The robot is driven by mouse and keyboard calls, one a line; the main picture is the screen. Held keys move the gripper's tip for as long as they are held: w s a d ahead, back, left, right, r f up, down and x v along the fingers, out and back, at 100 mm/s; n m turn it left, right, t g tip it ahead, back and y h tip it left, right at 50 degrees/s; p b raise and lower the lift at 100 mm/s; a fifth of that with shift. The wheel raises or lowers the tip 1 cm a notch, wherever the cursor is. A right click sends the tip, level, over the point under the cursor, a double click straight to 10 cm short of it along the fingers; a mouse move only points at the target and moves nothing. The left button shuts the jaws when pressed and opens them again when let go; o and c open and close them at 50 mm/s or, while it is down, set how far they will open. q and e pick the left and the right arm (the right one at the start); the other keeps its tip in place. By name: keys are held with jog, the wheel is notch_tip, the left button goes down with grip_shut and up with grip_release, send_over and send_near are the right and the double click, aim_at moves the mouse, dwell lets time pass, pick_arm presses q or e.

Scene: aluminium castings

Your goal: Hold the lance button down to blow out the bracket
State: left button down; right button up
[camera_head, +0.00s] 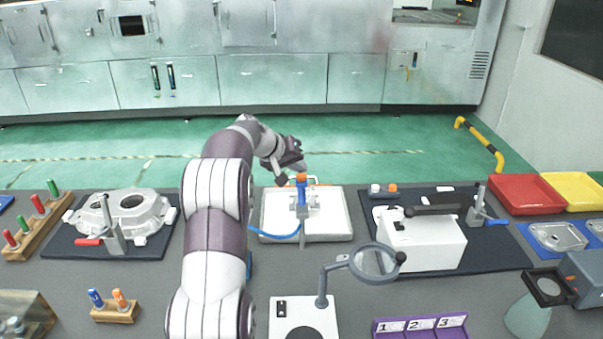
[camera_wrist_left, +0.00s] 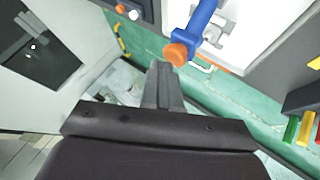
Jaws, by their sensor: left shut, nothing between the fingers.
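The lance (camera_head: 301,190) stands upright at the white tray (camera_head: 270,235) in the middle of the table, with an orange button on top and a blue hose at its base. In the left wrist view its blue body (camera_wrist_left: 203,22) ends in the orange button (camera_wrist_left: 175,54). A grey metal piece, perhaps the bracket (camera_head: 303,212), shows at the tray, partly hidden by the lance. My left gripper (camera_head: 300,168) is shut and empty, just beyond and above the button. In the left wrist view its closed fingertips (camera_wrist_left: 160,68) appear close beside the button; contact cannot be told.
A casting (camera_head: 125,212) on a dark mat lies left, near racks of coloured pegs (camera_head: 40,207). A magnifier (camera_head: 374,262) stands in front. A white box (camera_head: 430,243) and red (camera_head: 525,194) and yellow trays are at right. My left arm crosses the table's middle.

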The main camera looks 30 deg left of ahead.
aim_at(298, 176)
pick_arm(q)
jog(key=shift+r, duration=0.5)
notch_tip(298, 176, up, 5)
jog(key=p, duration=0.4)
dwell(0.4)
